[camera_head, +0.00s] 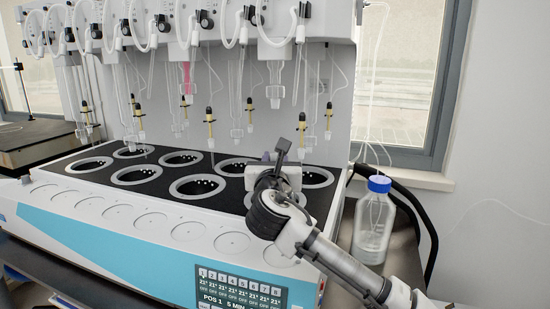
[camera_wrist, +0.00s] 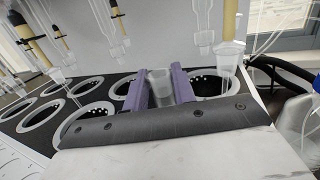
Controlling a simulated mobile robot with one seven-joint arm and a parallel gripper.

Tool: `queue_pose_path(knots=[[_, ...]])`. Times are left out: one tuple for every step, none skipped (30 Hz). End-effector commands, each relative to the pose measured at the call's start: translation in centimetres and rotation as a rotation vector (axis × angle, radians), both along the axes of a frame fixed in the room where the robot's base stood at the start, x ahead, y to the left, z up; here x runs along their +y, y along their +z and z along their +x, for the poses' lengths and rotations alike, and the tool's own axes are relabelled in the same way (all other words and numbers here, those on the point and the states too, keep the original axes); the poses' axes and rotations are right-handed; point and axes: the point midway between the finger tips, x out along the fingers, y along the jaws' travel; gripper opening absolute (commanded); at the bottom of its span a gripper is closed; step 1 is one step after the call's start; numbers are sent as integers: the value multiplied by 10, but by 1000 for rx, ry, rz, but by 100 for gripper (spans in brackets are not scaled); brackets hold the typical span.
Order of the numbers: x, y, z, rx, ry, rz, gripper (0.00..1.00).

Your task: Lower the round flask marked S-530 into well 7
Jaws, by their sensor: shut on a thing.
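My gripper (camera_head: 274,157) is over the right part of the distiller's black top in the head view. In the wrist view its purple fingers (camera_wrist: 161,88) are shut on the clear glass neck of a flask (camera_wrist: 160,84). The flask's round body is hidden below the gripper, and no S-530 marking can be read. The black top has two rows of ringed wells. No well numbers can be read, so I cannot tell which is well 7. A back-row well (camera_head: 312,176) is right of my gripper, and another (camera_head: 236,164) is left of it.
Clear glass tubes (camera_head: 275,90) and thin probes with yellow sleeves (camera_head: 249,112) hang above the wells, close to my gripper. A blue-capped bottle (camera_head: 374,222) and a black hose (camera_head: 410,195) stand to the right. Several left wells (camera_head: 135,175) look empty.

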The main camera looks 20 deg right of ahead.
Motion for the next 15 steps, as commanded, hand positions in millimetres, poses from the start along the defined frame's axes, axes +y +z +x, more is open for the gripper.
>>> queue_pose_path(knots=[[0, -4, 0, -2, 0, -1, 0], [0, -5, 0, -3, 0, -1, 0], [0, -6, 0, -3, 0, -1, 0], [0, -6, 0, -3, 0, -2, 0], [0, -7, 0, -3, 0, -2, 0], [0, -7, 0, -3, 0, -2, 0], [0, -7, 0, -3, 0, -2, 0], [0, -7, 0, -3, 0, -2, 0], [0, -7, 0, -3, 0, -2, 0], [0, -7, 0, -3, 0, -2, 0], [0, -7, 0, -3, 0, -2, 0], [0, -7, 0, -2, 0, -2, 0], [0, -7, 0, -2, 0, -2, 0], [0, -7, 0, -2, 0, -2, 0], [0, -7, 0, -2, 0, -2, 0]])
